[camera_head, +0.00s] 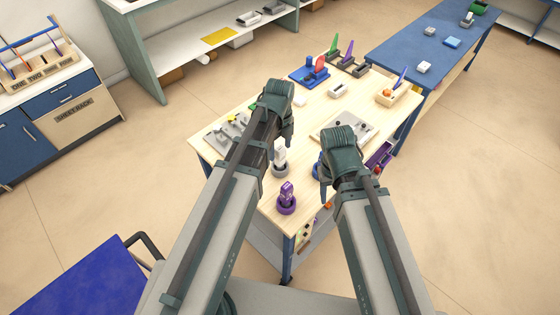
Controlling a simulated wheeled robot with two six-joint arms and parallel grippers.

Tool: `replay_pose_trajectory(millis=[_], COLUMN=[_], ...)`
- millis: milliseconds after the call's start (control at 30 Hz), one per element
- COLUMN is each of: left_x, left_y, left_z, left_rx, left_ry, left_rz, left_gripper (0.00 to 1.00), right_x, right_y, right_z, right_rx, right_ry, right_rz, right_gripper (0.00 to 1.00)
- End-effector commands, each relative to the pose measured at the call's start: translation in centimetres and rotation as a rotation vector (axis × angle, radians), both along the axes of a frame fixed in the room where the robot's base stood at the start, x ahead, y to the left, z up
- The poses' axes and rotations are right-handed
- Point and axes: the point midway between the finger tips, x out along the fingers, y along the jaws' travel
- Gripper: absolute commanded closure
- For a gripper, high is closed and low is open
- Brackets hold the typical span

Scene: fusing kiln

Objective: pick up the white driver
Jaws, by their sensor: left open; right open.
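The white driver (281,156) stands upright in a round grey holder (280,171) near the front of the light wooden table. My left gripper (287,145) is open, above and beside the white driver in the picture, and partly overlaps it. Whether they touch cannot be told. My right gripper (324,192) is open and empty to the right of the driver, over the table's right side.
A purple driver (287,190) stands in a purple holder in front of the white one. A blue item (316,171) is mostly hidden by my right gripper. A pale tray (345,125) and several coloured items lie behind. A blue table (400,45) adjoins at the back right.

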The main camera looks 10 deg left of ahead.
Motion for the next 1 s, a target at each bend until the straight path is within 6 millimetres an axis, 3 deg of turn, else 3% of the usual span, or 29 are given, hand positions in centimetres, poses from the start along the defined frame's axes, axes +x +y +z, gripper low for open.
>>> replay_pose_trajectory(millis=[33,200,533,900,1000], left_x=[-0.3,-0.4,-0.4,-0.4,-0.4], left_y=[-0.1,-0.1,-0.1,-0.1,-0.1], left_z=[-1.3,-3.3,-3.5,-3.5,-3.5], left_rx=[0.0,0.0,0.0,0.0,0.0], left_ry=[0.0,0.0,0.0,0.0,0.0], left_rz=[0.0,0.0,0.0,0.0,0.0], left_gripper=[0.22,0.22,0.22,0.87,1.0], right_x=[0.0,0.0,0.0,0.0,0.0], right_y=[0.0,0.0,0.0,0.0,0.0], right_z=[-1.3,-3.3,-3.5,-3.5,-3.5], right_rx=[0.0,0.0,0.0,0.0,0.0], right_ry=[0.0,0.0,0.0,0.0,0.0], right_rz=[0.0,0.0,0.0,0.0,0.0], right_gripper=[0.5,0.5,0.5,0.5,0.5])
